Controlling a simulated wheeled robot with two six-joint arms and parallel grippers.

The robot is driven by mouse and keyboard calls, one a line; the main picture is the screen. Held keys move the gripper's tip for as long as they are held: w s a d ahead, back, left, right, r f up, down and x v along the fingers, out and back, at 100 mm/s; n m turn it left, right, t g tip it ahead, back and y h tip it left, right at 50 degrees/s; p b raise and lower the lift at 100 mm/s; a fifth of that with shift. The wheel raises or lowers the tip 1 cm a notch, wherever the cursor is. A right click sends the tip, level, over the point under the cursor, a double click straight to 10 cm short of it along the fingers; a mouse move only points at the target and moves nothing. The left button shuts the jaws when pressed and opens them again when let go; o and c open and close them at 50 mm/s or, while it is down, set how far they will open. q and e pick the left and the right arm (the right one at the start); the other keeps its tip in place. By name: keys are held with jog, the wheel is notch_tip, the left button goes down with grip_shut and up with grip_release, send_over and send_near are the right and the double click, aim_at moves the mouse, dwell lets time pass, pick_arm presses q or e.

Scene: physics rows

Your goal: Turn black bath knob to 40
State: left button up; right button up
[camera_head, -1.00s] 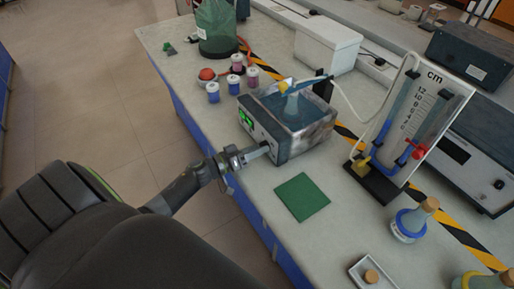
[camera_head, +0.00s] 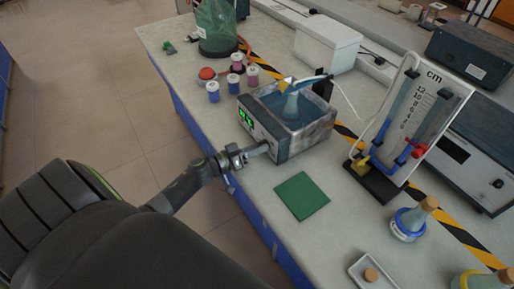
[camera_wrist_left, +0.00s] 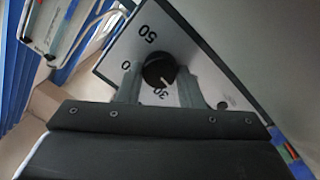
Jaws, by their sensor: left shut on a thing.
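The black bath knob (camera_wrist_left: 158,70) shows in the left wrist view on a pale dial panel (camera_wrist_left: 140,48). Its white mark points down and slightly right, close to the 30. The 50 is above the knob; another number left of it is partly hidden, only a 0 showing. My left gripper (camera_wrist_left: 159,82) has a finger on each side of the knob and is shut on it. In the head view the left gripper (camera_head: 266,147) is at the front of the water bath (camera_head: 300,140), hiding the knob. The bath's green display (camera_head: 246,119) is too small to read. My right gripper is not in view.
A conical flask (camera_head: 291,106) stands in the bath. A green mat (camera_head: 302,196) lies in front, and a manometer board (camera_head: 415,120) stands right. The bench edge is close to my left arm.

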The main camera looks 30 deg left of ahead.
pick_arm(q)
jog(key=m+p, duration=0.1)
jog(key=m, duration=0.1)
jog(key=shift+r+m, duration=0.15)
jog(key=shift+m, duration=0.15)
jog(key=m+p, duration=0.1)
jog(key=m, duration=0.2)
jog(key=shift+y, duration=0.3)
jog(key=m, duration=0.3)
jog(key=shift+p, duration=0.4)
jog(key=m, duration=0.3)
jog(key=shift+d, duration=0.1)
jog(key=m+y, duration=0.1)
jog(key=m, duration=0.2)
jog(key=m+b, duration=0.1)
jog(key=m, duration=0.1)
jog(key=shift+m, duration=0.3)
jog(key=m+b, duration=0.2)
jog(key=m, duration=0.3)
jog(key=shift+s+d+y, duration=0.1)
jog(key=shift+y, duration=0.3)
jog(key=shift+m, duration=0.4)
